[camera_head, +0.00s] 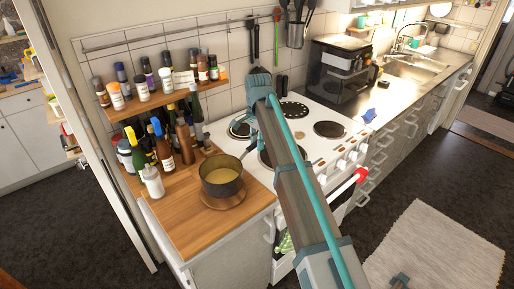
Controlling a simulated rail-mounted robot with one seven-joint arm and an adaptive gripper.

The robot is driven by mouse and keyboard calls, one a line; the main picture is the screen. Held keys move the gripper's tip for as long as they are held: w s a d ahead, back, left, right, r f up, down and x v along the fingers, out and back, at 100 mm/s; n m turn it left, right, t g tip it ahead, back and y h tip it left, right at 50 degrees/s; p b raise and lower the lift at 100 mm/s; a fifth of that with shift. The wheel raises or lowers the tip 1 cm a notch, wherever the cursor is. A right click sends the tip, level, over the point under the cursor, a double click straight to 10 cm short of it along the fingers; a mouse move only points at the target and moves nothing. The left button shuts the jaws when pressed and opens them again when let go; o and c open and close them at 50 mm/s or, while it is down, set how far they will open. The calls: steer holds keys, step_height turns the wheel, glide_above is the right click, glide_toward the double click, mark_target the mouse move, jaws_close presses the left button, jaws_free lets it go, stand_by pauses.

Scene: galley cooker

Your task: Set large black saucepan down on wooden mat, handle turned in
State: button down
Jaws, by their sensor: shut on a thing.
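The large black saucepan (222,188), with yellowish contents, is upright at the right part of the wooden counter. The round wooden mat (228,203) shows beneath its front; the pan hides the rest. I cannot tell whether the pan touches the mat or is just above it. Its handle points up and right in the picture, toward the cooker. My arm reaches over the cooker from the lower right, and my gripper (252,136) is shut on the handle. The arm and wrist partly hide the fingers.
Bottles and jars (165,145) crowd the counter's back left, close to the pan, below a spice shelf (165,98). The white cooker (310,145) with several dark hotplates is on the right. The counter's front (200,238) is bare.

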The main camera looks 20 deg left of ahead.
steer(key=shift+f+p, duration=0.35)
steer(key=shift+f, duration=1.2)
steer(key=c, duration=1)
jaws_free()
steer(key=shift+a, duration=0.1)
step_height(320, 180, up, 12)
steer(key=b, duration=0.3)
steer(key=shift+w, duration=0.1)
steer(key=shift+r, duration=0.1)
